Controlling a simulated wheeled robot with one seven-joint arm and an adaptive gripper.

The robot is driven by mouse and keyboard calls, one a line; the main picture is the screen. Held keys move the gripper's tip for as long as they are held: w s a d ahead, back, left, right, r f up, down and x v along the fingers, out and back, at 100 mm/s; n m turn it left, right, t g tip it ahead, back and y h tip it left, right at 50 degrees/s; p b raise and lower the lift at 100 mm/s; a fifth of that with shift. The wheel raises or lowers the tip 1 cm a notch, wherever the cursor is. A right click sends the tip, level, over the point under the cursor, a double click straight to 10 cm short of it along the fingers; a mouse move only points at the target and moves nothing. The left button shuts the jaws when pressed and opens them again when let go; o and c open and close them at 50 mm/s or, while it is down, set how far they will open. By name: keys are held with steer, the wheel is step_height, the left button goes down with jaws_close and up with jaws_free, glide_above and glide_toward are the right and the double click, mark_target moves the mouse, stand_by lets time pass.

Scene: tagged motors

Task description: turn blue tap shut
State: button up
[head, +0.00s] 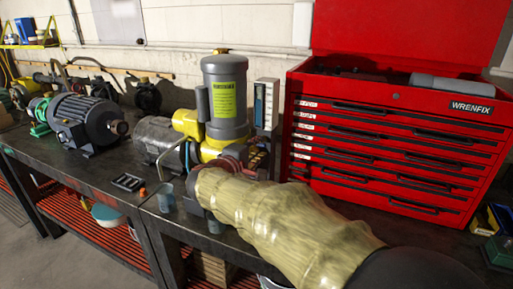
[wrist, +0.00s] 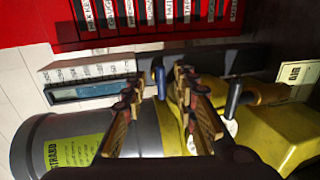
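The blue tap shows in the wrist view as a small blue lever (wrist: 160,82), upright in the picture, below a dark bar. My gripper (wrist: 158,97) is open, its two brown fingers apart on either side of the lever in this view. I cannot tell whether they touch it. The lever's lower end and its pipe are partly hidden. In the head view my gripper (head: 257,157) is beside the yellow and grey motor unit (head: 225,100), and the blue tap cannot be made out there.
In the wrist view a black lever (wrist: 233,98) stands right of the fingers, near a white tag (wrist: 231,128) and yellow housing (wrist: 285,135). A gauge panel (head: 266,103) stands behind my gripper. A red tool chest (head: 390,150) is to the right. A black motor (head: 85,123) sits left.

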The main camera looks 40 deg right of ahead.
steer(key=v, duration=1.1)
steer(key=shift+r, duration=0.2)
steer(key=s+a+f+g+y+p, duration=0.1)
steer(key=s+a+f+y, duration=0.3)
steer(key=f, duration=0.3)
steer(key=s+a+f+g+y, duration=0.1)
steer(key=s+a+f+y, duration=0.3)
steer(key=f, duration=0.4)
steer(key=s+a+m+y+p, duration=0.25)
steer(key=s+a+y, duration=0.25)
steer(key=a, duration=0.4)
step_height(320, 180, up, 7)
steer(key=s+a+m+t+y+p, duration=0.1)
steer(key=a+m+p, duration=0.1)
steer(key=p, duration=0.1)
steer(key=shift+s+a+t+y+p, duration=0.3)
steer(key=shift+p, duration=0.05)
